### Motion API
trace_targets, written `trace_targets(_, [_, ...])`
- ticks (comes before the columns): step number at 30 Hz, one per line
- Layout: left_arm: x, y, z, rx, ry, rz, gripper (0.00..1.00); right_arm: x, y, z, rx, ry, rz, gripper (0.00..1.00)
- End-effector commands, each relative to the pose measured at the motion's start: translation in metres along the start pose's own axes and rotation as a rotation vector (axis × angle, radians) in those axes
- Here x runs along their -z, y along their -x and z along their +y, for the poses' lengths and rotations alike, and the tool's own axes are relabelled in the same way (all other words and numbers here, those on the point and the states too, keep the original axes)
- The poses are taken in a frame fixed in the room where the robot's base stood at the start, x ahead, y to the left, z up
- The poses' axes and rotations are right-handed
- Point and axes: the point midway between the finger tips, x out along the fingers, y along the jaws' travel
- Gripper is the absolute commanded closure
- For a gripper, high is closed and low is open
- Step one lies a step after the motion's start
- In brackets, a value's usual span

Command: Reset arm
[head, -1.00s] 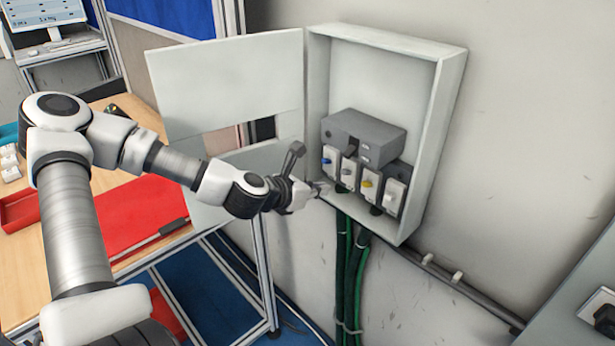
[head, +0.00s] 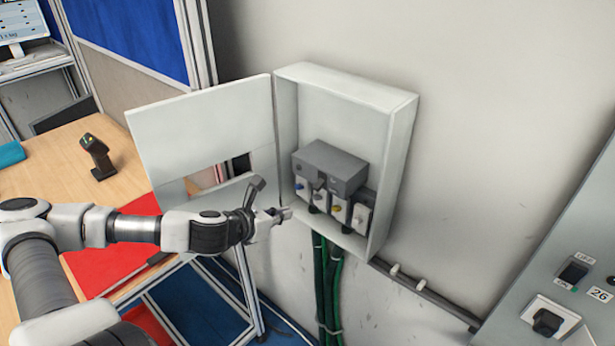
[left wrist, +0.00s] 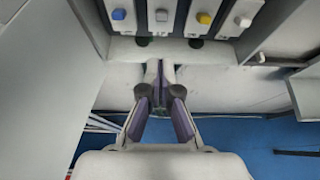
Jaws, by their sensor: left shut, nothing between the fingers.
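My left gripper (head: 286,214) is shut and empty, just in front of the lower left edge of an open wall box (head: 400,160). In the left wrist view its fingers (left wrist: 160,72) are together, below the box's bottom edge, with bare wall behind them. The box holds a grey unit (head: 330,166) and a row of switches with coloured knobs: a blue knob (left wrist: 118,14), a white knob (left wrist: 161,15) and a yellow knob (left wrist: 204,18). The fingers look apart from all of these. My right gripper is in neither view.
The box's door (head: 200,125) is swung open to the left, behind my left arm. A wooden table (head: 50,165) bears a black scanner (head: 97,156) and a red mat (head: 135,245). Green cables (head: 327,285) hang below the box. A grey panel (head: 560,245) stands at the right.

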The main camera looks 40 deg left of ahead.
Motion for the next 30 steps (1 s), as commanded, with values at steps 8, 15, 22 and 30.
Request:
trace_targets(8, [0.004,-0.001,0.0,0.0,-0.038,0.013,1.0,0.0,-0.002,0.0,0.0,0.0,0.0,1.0])
trace_targets(15, [0.083,-0.009,-0.014,0.103,-0.718,0.247,1.0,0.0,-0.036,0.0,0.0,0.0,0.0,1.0])
trace_targets(22, [0.201,-0.012,-0.068,0.527,-1.611,0.443,1.0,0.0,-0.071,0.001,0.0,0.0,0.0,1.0])
trace_targets(30, [0.355,0.028,-0.152,1.34,-2.413,0.266,1.0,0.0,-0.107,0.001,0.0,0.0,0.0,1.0])
